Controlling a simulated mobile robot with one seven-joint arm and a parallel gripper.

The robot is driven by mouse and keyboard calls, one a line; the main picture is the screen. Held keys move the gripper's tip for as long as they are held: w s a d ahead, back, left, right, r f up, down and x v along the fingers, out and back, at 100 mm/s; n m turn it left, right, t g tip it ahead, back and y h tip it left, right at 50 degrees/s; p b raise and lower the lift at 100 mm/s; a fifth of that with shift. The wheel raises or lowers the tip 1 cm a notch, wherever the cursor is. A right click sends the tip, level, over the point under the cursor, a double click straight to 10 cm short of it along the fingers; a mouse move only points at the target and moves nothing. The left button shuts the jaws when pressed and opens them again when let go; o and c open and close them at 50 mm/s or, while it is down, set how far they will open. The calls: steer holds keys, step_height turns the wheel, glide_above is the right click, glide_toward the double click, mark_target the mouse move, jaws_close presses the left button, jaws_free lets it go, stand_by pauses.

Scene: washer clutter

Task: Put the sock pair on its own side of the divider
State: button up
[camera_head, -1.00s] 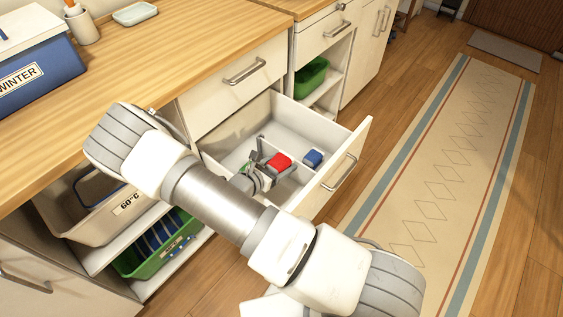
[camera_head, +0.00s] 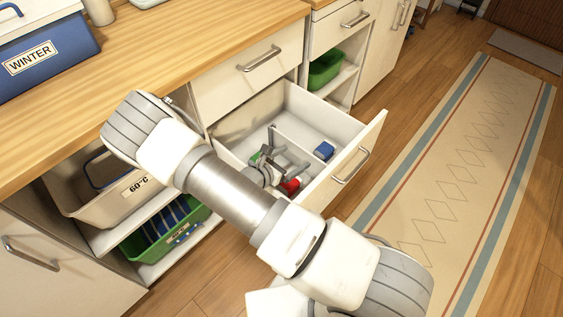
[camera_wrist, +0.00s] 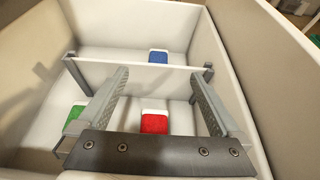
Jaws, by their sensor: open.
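The drawer's divider (camera_wrist: 140,65) is a thin white wall that crosses the drawer between two grey posts. A red bundle with a white edge (camera_wrist: 155,122) lies on the near side of it in the wrist view, and in the head view it shows low in the drawer (camera_head: 290,186). A green bundle (camera_wrist: 73,120) lies on that same side, partly behind a finger. A blue bundle (camera_wrist: 158,57) lies beyond the divider. I cannot tell by label which is the sock pair. My gripper (camera_wrist: 161,75) is open and empty above the red bundle, its fingers reaching toward the divider.
The open drawer (camera_head: 372,135) has high walls around my gripper. The wooden counter (camera_head: 190,45) with a blue WINTER box (camera_head: 40,50) lies at the left. A 60°C bin (camera_head: 110,200) and a green basket (camera_head: 175,235) sit below. The rug side is clear.

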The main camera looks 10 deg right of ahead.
steer(key=p+v, duration=0.3)
steer(key=v, duration=1.4)
steer(key=shift+s+a, duration=0.1)
steer(key=s+d+r+m+g+y, duration=0.1)
steer(key=s+d+r+m+y, duration=0.3)
steer(key=r+m, duration=0.6)
steer(key=s+d+r+m+g+y, duration=0.1)
steer(key=s+d+r+m+y, duration=0.25)
steer(key=r+m, duration=0.65)
steer(key=s+d+r+m+y, duration=0.3)
steer(key=s+d+r+m, duration=0.2)
steer(key=r, duration=1)
step_height(320, 180, up, 14)
steer(key=p, duration=1.4)
steer(key=shift+p, duration=0.4)
steer(key=shift+s+r, duration=0.1)
steer(key=shift+s, duration=0.05)
